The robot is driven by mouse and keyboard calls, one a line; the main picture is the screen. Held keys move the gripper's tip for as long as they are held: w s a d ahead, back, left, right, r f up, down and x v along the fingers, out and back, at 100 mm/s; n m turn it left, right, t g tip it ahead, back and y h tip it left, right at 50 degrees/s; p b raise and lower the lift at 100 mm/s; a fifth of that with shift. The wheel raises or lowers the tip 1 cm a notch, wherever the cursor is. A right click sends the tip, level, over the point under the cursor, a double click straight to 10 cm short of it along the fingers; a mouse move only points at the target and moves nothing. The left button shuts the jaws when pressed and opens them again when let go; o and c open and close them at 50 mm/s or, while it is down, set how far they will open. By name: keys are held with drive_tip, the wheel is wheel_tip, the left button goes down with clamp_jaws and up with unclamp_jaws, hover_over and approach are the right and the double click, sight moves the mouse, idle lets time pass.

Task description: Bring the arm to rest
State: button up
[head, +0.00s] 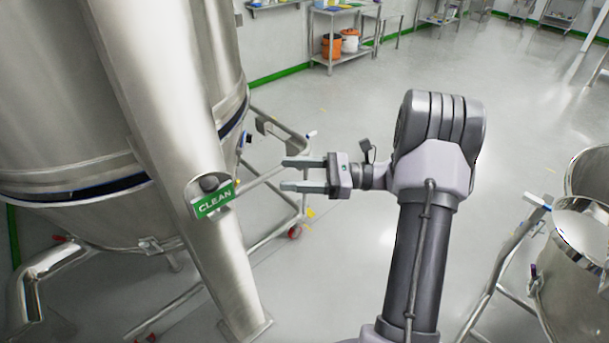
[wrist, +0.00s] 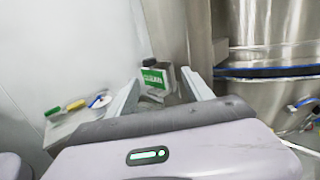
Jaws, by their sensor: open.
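My gripper (head: 286,174) is open, with its two fingers apart and pointing left in the head view. Nothing shows between the fingers there. The arm is raised and bent in the middle of the head view. In the head view a gap shows between the fingertips and the sign.
A steel leg (head: 165,90) stands left of the gripper. A wheeled frame (head: 285,215) is below it. A steel container (head: 580,245) on a frame is at the right. A shelf with orange buckets (head: 331,46) is at the back.

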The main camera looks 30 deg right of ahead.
drive_tip(key=s+a+r+n+g+h+b, duration=0.1)
drive_tip(key=s+a+n+g+h, duration=0.2)
drive_tip(key=s+a+n+g, duration=0.45)
drive_tip(key=s+a+r+n+g+h+b, duration=0.1)
drive_tip(key=s+a+r+n+g+h, duration=0.25)
drive_tip(key=a, duration=0.75)
drive_tip(key=s+f+n+t+h+b, duration=0.1)
drive_tip(key=s+n+t+h, duration=0.6)
drive_tip(key=s, duration=0.3)
drive_tip(key=shift+s+d+f+n, duration=0.3)
drive_tip(key=shift+s+n, duration=0.1)
drive_tip(key=shift+n, duration=0.5)
